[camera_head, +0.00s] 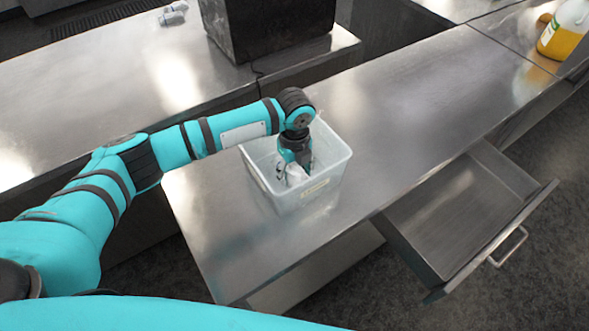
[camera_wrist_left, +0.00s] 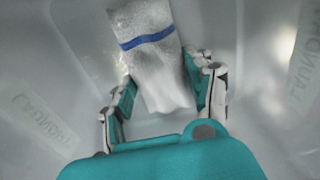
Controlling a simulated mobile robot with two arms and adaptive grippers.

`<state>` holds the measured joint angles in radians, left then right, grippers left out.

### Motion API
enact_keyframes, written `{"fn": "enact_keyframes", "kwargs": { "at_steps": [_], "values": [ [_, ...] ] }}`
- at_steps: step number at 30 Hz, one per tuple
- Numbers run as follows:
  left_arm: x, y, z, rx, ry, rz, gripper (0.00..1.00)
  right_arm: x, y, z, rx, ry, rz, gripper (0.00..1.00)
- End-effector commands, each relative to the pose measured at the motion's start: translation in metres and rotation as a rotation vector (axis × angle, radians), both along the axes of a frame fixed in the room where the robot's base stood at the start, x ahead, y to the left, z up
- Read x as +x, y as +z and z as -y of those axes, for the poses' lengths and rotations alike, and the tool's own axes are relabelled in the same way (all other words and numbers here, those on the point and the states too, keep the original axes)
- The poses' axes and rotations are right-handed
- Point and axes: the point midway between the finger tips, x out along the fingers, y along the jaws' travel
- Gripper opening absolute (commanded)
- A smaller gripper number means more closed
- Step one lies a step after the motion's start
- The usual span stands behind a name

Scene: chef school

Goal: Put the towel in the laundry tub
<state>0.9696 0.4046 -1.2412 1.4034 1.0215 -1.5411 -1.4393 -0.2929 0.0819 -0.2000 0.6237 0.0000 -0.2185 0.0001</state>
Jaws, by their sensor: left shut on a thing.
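The laundry tub (camera_head: 326,185) is a whitish translucent open box on the steel counter. My left gripper (camera_head: 295,172) reaches down into it from above. In the left wrist view, the left gripper (camera_wrist_left: 163,100) is shut on the white towel (camera_wrist_left: 147,62), which has a blue stripe. The towel hangs inside the tub between the two fingers. The tub wall with mirrored "LAUNDRY" lettering (camera_wrist_left: 40,122) surrounds it. In the head view only a small white part of the towel shows beside the fingers. My right gripper is not in view.
An open, empty steel drawer (camera_head: 460,215) sticks out at the right of the counter (camera_head: 410,100). A dark box-shaped appliance (camera_head: 268,28) stands on the back counter. A bottle of yellow-orange liquid (camera_head: 562,38) stands at the far right. The counter right of the tub is clear.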

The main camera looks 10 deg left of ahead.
Motion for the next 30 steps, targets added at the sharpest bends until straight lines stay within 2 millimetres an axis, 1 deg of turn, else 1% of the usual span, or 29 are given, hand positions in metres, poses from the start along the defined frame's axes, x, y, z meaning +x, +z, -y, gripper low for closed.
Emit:
{"fn": "enact_keyframes", "kwargs": {
  "at_steps": [2,3,7,8,16,20,23,30],
  "values": [
    [0.0,-0.002,0.0,0.0,0.0,0.0,0.24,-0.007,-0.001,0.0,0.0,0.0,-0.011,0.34],
    [0.0,-0.002,0.0,-0.001,0.0,0.001,0.58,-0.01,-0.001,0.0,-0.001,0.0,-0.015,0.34],
    [0.0,-0.002,0.0,0.0,0.0,0.0,0.75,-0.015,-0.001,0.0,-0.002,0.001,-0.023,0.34],
    [0.0,-0.002,0.0,0.0,0.0,0.0,0.77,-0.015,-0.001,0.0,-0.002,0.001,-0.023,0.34],
    [0.0,0.0,0.0,-0.001,0.0,0.001,0.77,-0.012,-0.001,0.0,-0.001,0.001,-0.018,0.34],
    [0.002,0.009,0.0,-0.003,0.001,0.004,0.77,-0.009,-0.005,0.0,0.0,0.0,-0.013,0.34],
    [0.002,0.025,0.0,-0.001,-0.001,0.006,0.77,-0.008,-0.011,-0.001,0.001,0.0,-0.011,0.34],
    [0.002,0.078,0.001,-0.003,-0.001,0.006,0.77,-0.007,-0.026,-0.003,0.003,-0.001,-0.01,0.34]
  ]
}}
